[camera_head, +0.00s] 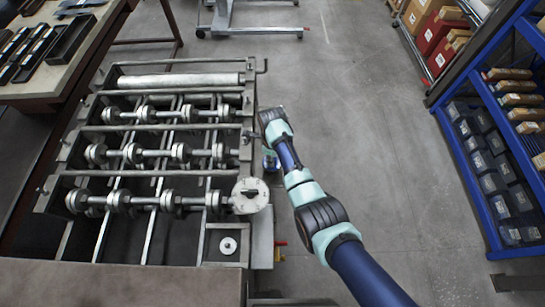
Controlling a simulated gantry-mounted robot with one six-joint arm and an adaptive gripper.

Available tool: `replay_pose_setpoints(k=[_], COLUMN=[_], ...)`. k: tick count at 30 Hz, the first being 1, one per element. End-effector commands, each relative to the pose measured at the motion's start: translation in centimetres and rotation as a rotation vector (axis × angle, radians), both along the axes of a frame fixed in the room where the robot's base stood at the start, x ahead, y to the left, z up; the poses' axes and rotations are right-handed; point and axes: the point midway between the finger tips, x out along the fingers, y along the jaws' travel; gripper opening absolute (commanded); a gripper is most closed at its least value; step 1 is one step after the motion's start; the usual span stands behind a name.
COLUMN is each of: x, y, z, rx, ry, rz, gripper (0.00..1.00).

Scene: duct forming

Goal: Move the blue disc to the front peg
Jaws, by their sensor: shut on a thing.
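My arm comes in from the lower right and ends beside the right edge of a slotted metal machine (150,172). My gripper (268,114) is the dark end of the arm, small and seen from above. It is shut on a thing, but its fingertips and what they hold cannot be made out. A small bluish part (270,161) shows just left of my forearm, and I cannot tell whether it is the blue disc. No front peg can be clearly picked out.
Roller shafts (160,202) lie across the machine. A round grey plate (249,196) and a small pale disc (228,245) are at its front right corner. A blue shelf rack (490,150) with bins stands at the right. A workbench (65,65) is at the upper left. The floor between is clear.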

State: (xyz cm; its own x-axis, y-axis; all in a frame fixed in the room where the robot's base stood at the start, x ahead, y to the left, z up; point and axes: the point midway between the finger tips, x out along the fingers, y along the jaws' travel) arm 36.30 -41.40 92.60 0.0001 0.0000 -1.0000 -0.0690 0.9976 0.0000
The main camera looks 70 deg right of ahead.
Motion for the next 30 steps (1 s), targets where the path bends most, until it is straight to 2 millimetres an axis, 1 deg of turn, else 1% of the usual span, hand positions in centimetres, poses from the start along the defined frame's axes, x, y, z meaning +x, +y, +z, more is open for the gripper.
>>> replay_pose_setpoints(k=[12,18,25,30], x=[-0.1,-0.3,-0.3,-0.4], y=[0.1,0.2,0.2,0.2], z=[-1.4,-1.8,-1.8,-1.4], rx=[0.001,0.003,0.001,0.001], ry=[0.003,0.009,0.010,0.010], rz=[-0.002,-0.004,-0.005,-0.005], gripper=[0.00,0.00,0.00,0.00])
